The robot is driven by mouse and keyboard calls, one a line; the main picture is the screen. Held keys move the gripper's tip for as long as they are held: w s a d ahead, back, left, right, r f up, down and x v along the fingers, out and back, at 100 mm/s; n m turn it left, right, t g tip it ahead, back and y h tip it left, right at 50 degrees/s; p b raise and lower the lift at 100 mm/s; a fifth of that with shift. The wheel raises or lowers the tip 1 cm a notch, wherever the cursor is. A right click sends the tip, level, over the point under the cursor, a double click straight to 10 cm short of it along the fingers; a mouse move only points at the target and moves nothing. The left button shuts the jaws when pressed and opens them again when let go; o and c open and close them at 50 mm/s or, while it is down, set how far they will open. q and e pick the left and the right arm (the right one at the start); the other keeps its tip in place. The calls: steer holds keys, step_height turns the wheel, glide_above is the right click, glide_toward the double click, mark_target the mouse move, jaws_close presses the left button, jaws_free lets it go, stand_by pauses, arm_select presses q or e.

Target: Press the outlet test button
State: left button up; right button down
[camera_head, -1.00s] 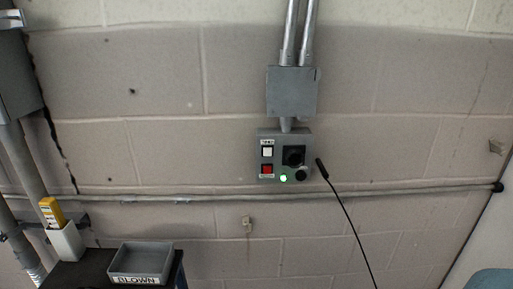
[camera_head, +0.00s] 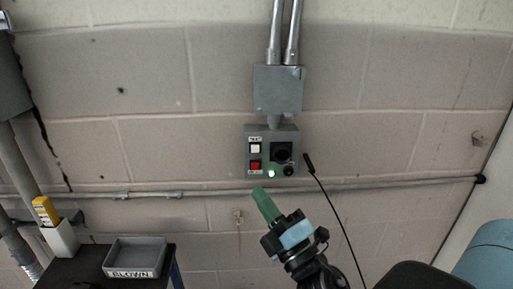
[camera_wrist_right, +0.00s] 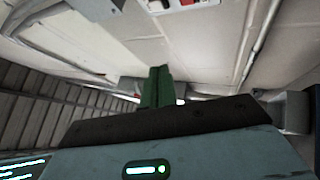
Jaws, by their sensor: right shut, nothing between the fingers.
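The grey outlet box (camera_head: 271,135) is on the wall under a conduit. A white button (camera_head: 255,147) under a small label, too small to read surely, sits at its upper left. A red button (camera_head: 255,165) is below it. A black socket (camera_head: 281,153) is on the right, and a green light (camera_head: 271,174) glows at the bottom. My right gripper (camera_head: 259,191) has green fingers, shut and empty, below the box and apart from it in the picture. Its fingers also show in the right wrist view (camera_wrist_right: 156,70). My left gripper is out of view.
A black cable (camera_head: 330,204) hangs right of the box with its end near it. A horizontal pipe (camera_head: 390,186) crosses the wall below. A grey bin marked BLOWN (camera_head: 136,271) and a yellow tester (camera_head: 45,210) in a white holder are at lower left.

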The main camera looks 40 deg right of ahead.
mark_target(255, 148)
step_height(255, 148, up, 4)
steer(key=shift+s+f+n+t, duration=0.1)
steer(key=shift+s+n+t, duration=0.05)
steer(key=shift+n+t, duration=0.55)
steer(key=shift+w+d, duration=0.75)
steer(key=shift+w, duration=0.5)
steer(key=shift+w+d, duration=0.8)
steer(key=shift+w, duration=0.45)
steer(key=shift+w+d, duration=0.75)
steer(key=shift+w, duration=0.5)
steer(key=shift+w, duration=0.15)
steer(key=shift+w+d, duration=0.2)
steer(key=shift+w, duration=0.05)
steer(key=shift+w+d, duration=0.25)
steer(key=shift+w, duration=0.05)
steer(key=shift+s+a, duration=0.45)
steer(key=shift+s, duration=0.25)
